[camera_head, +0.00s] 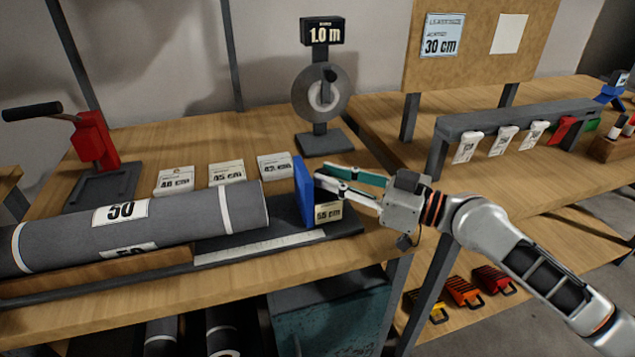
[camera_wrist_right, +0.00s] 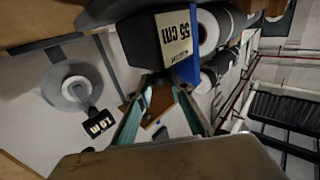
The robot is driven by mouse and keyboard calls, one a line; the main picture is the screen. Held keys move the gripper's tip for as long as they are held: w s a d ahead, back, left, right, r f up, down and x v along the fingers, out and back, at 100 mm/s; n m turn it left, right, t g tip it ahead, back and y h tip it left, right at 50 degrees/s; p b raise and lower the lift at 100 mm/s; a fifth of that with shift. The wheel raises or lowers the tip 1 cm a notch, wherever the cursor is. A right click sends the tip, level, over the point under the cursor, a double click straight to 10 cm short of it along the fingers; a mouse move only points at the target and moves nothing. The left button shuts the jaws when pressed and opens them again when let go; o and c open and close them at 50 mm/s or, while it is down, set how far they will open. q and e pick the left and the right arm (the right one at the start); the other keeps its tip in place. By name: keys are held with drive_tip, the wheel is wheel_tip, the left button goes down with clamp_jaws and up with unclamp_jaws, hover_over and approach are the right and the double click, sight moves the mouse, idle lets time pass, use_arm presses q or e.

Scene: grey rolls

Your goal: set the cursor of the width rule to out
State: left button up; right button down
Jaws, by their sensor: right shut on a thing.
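The width rule is a dark bar with a pale scale (camera_head: 260,248) along the table's front, in front of the grey roll marked 50 (camera_head: 165,222). Its blue cursor (camera_head: 304,190) stands upright near the rule's right end, beside the 55 cm label (camera_head: 328,212). My right gripper (camera_head: 319,183) comes in from the right and is shut on the cursor's upper part. In the right wrist view, the blue cursor (camera_wrist_right: 187,72) and the 55 cm label (camera_wrist_right: 173,36) show upside down above my fingers. The fingers partly hide the cursor's right side. My left gripper is not in view.
Several width labels, such as 45 cm (camera_head: 227,174), lie behind the roll. A red lever device (camera_head: 95,145) stands at the left and a 1.0 m dial counter (camera_head: 321,90) behind. A notice reads 30 cm (camera_head: 441,36). A raised grey rack (camera_head: 515,120) stands at the right.

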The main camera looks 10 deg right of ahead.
drive_tip(key=c, duration=2.1)
unclamp_jaws()
drive_tip(key=shift+c, duration=0.2)
drive_tip(key=shift+s+d, duration=0.1)
drive_tip(key=shift+d, duration=0.05)
drive_tip(key=v, duration=1.1)
drive_tip(key=shift+s+d, duration=0.2)
drive_tip(key=shift+d, duration=0.15)
